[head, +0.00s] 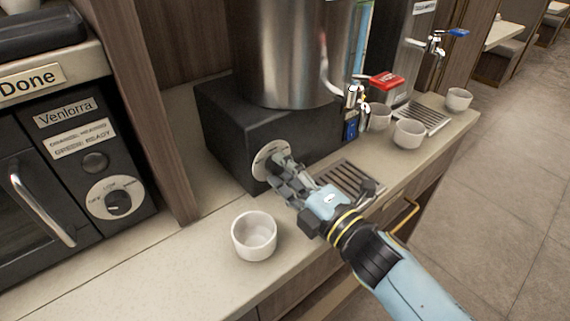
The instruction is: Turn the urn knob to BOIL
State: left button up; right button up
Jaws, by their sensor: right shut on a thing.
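The steel urn (290,50) stands on a black base (222,125) on the counter. A round pale dial plate (268,154) sits on the front of the base, with the urn knob at its middle. My right gripper (279,166) reaches in from the lower right and is shut on the knob. The fingers cover the knob and part of the dial, so its marks and pointer cannot be read. My left gripper is not in view.
A white cup (254,236) stands on the counter just left of my right gripper. A drip tray (350,178) lies beyond the gripper, below the urn tap (353,95). More cups (408,133) stand at the right. An oven (75,160) with its own dial is at the left.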

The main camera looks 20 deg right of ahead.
jog(key=shift+m+p, duration=1)
jog(key=shift+m, duration=1.2)
jog(key=shift+f, duration=0.1)
jog(key=o, duration=1.1)
jog(key=shift+o, duration=0.2)
jog(key=shift+s, duration=0.15)
jog(key=v, duration=1.1)
jog(key=shift+s, duration=0.4)
